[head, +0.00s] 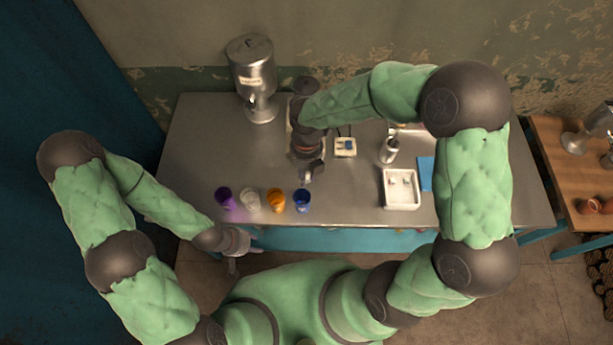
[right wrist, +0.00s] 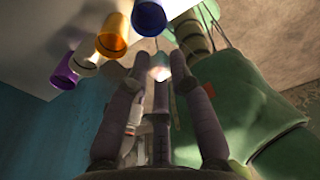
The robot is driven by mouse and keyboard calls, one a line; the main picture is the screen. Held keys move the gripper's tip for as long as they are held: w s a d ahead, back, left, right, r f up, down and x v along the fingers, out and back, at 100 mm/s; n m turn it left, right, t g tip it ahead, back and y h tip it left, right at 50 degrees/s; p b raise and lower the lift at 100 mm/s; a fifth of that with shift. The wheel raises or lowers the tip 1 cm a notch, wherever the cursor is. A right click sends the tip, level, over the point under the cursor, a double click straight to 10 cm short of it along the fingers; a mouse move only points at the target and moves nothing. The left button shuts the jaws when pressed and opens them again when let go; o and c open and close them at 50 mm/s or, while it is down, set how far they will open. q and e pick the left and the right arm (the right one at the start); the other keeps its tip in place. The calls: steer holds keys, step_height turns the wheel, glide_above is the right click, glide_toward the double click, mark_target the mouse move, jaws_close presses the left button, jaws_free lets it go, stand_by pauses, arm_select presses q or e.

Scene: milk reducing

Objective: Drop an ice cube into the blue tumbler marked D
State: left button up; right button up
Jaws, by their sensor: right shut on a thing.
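The blue tumbler (head: 302,203) stands near the table's front edge, at the right end of a row of tumblers; its letter is not legible. It also shows at the top of the right wrist view (right wrist: 149,17). My right gripper (head: 309,179) is just behind and above the blue tumbler in the head view. In the right wrist view, its fingers (right wrist: 160,68) are shut on a small pale, shiny ice cube (right wrist: 160,73), apart from the tumbler. My left gripper (head: 240,262) hangs in front of the table, empty, with its fingers spread.
Orange (head: 276,202), clear (head: 250,201) and purple (head: 225,199) tumblers stand left of the blue one. A metal dispenser (head: 251,75) stands at the back. A white tray (head: 401,205) and blue cloth (head: 426,173) lie right. The table (head: 345,205) is bare between tumblers and tray.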

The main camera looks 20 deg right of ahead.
steer(key=shift+d+f+b, duration=0.1)
steer(key=shift+f+b, duration=0.35)
steer(key=shift+f, duration=0.1)
step_height(320, 180, down, 5)
steer(key=b, duration=0.4)
steer(key=shift+r, duration=0.1)
steer(key=o, duration=0.8)
step_height(320, 180, up, 12)
steer(key=w, duration=0.1)
steer(key=shift+w+d, duration=0.15)
steer(key=shift+d, duration=0.05)
